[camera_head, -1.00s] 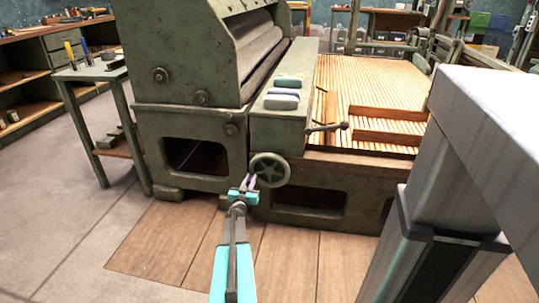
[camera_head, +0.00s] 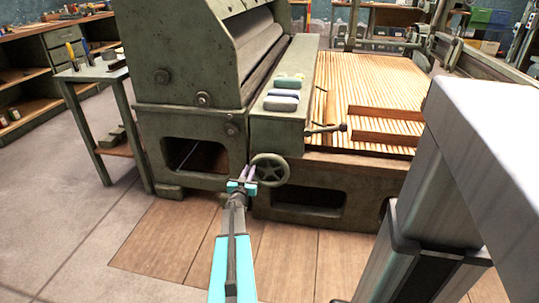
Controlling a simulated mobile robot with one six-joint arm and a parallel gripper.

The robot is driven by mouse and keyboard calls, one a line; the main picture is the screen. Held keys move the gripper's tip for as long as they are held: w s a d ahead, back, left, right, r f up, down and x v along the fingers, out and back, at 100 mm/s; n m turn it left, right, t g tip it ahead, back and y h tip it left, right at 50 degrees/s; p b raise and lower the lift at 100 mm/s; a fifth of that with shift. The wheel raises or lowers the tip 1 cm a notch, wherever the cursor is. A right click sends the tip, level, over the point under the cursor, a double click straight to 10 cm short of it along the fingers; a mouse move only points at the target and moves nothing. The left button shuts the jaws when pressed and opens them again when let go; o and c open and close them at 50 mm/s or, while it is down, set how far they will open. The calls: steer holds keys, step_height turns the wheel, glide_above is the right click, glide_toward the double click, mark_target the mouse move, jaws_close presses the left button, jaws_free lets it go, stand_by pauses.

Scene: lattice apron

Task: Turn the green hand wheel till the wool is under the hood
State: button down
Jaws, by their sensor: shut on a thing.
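The green hand wheel (camera_head: 270,170) is on the front of the large green machine, below its long flat-topped casing (camera_head: 277,131). A few soft-looking teal, pale and grey pieces (camera_head: 281,103) lie on top of the casing. I cannot tell whether any of them is the wool.
A slatted wooden bed (camera_head: 375,85) lies right of the casing, with a small crank lever (camera_head: 330,128) at its near corner. A side table with tools (camera_head: 90,71) stands at left. A grey metal column fills the right foreground. The floor in front is clear.

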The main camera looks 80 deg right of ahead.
steer(key=shift+s+r, duration=0.2)
steer(key=shift+r, duration=0.35)
steer(key=c, duration=1.7)
jaws_free()
steer(key=shift+a+f, duration=0.1)
steer(key=shift+s+a, duration=0.2)
steer(key=shift+a, duration=3.75)
